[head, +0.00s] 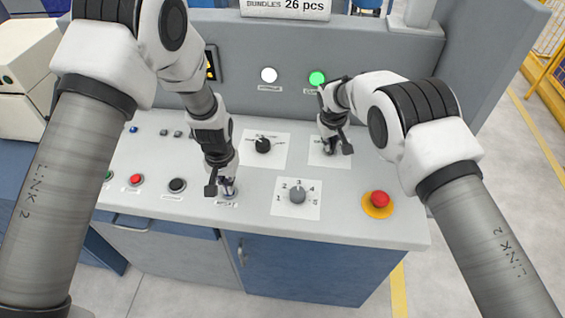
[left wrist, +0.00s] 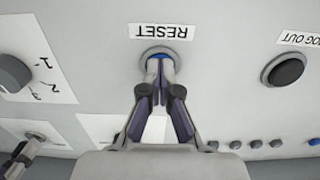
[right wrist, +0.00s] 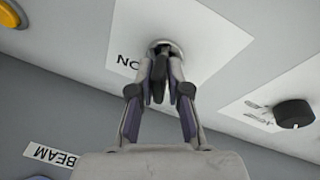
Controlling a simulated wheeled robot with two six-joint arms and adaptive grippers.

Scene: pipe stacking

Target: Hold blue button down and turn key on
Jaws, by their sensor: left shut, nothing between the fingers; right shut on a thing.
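The blue button (left wrist: 153,53) shows in the left wrist view as a blue rim inside a metal ring, under the label RESET. My left gripper (head: 227,190) is shut and empty, with its fingertips (left wrist: 160,75) on the button and covering most of it. My right gripper (head: 331,147) is shut on the key at the white plate (head: 318,158) right of the black selector. In the right wrist view, my right fingertips (right wrist: 162,62) close around the dark key (right wrist: 158,82) in front of the round metal lock (right wrist: 172,46). The key's turn angle is hard to tell.
A black selector (head: 263,145), a grey numbered dial (head: 297,195) and a red emergency stop (head: 380,199) on yellow sit around the grippers. A black button (head: 177,185) and a red button (head: 136,179) lie left. A green lamp (head: 317,78) is lit beside a white lamp (head: 269,75).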

